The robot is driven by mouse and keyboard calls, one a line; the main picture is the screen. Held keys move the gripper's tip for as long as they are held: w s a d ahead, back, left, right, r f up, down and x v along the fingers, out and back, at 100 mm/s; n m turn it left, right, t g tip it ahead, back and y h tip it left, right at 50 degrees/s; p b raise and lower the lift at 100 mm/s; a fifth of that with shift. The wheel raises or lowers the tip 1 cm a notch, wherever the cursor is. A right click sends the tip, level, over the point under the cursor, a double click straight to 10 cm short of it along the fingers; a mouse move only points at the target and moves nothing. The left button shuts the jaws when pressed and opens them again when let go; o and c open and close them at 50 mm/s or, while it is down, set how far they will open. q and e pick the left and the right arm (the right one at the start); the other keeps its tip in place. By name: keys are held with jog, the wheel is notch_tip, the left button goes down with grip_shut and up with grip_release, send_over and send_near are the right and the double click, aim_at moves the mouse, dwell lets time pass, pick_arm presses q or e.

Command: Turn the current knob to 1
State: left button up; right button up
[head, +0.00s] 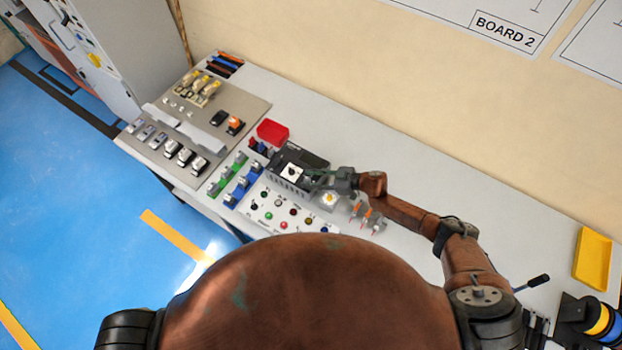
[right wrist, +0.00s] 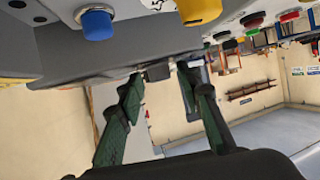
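In the head view, a black device (head: 313,160) on the bench has a white square dial with a dark knob (head: 291,173), which may be the current knob; its label and number are unreadable. My right gripper (head: 318,181) reaches it from the right, with its fingertips close to the device. In the right wrist view, my right gripper's two green fingers (right wrist: 160,85) stand apart. A small dark block (right wrist: 158,72) shows between their tips; contact is unclear. My left gripper is not in view.
A blue knob (right wrist: 97,24) and a yellow knob (right wrist: 198,10) are near the fingers in the right wrist view. A red tray (head: 272,132) stands behind the device. A panel of coloured buttons (head: 278,212) lies in front. The bench's back right is clear up to a yellow tray (head: 592,258).

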jog(key=v, duration=1.2)
jog(key=shift+d, duration=0.1)
dwell(0.4)
